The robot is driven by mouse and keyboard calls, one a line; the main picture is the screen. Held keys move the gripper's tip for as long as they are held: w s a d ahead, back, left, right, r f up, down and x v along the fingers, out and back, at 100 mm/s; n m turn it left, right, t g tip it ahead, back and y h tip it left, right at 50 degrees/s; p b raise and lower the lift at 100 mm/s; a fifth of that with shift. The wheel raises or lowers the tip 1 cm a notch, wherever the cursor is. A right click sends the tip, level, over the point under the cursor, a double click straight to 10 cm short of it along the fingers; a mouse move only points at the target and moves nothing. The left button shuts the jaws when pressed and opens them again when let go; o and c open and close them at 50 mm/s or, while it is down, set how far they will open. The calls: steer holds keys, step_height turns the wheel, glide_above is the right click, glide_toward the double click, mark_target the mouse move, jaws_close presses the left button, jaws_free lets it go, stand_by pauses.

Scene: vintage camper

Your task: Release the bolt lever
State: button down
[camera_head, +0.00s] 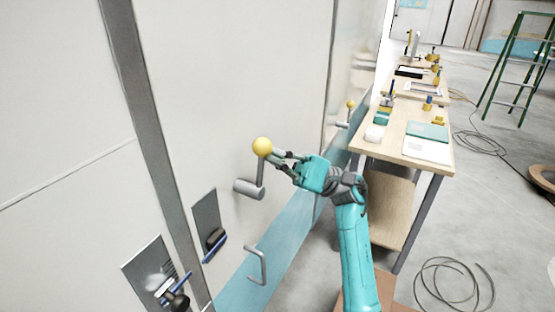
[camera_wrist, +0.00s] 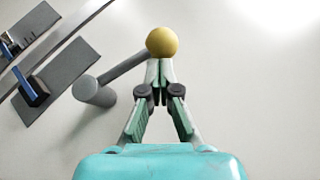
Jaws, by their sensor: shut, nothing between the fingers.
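The bolt lever (camera_head: 261,172) is a grey crank arm with a yellow ball knob (camera_head: 262,147) on a grey cylindrical hub (camera_head: 248,188) on the white camper wall. Its arm stands up from the hub, knob at the top. My gripper (camera_head: 273,156) is shut and empty, its fingertips just right of and below the knob. In the wrist view, the yellow knob (camera_wrist: 162,42) sits right at the fingertips (camera_wrist: 160,65), and the lever arm runs down left to the hub (camera_wrist: 94,90). I cannot tell whether the fingertips touch the knob.
A U-shaped handle (camera_head: 262,266) and two recessed latch plates (camera_head: 210,228) are on the wall below and left. A second yellow-knobbed lever (camera_head: 350,105) is farther along. A wooden workbench (camera_head: 400,150) with items stands right. Cable coils (camera_head: 453,287) lie on the floor.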

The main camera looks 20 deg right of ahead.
steer(key=shift+s+a+r+n+g+h, duration=0.25)
steer(key=shift+n+g+h, duration=0.3)
steer(key=shift+n, duration=0.2)
steer(key=shift+s+a+r+n+g+h, duration=0.25)
steer(key=shift+n+g+h, duration=0.25)
steer(key=shift+n, duration=0.25)
steer(key=shift+g, duration=0.25)
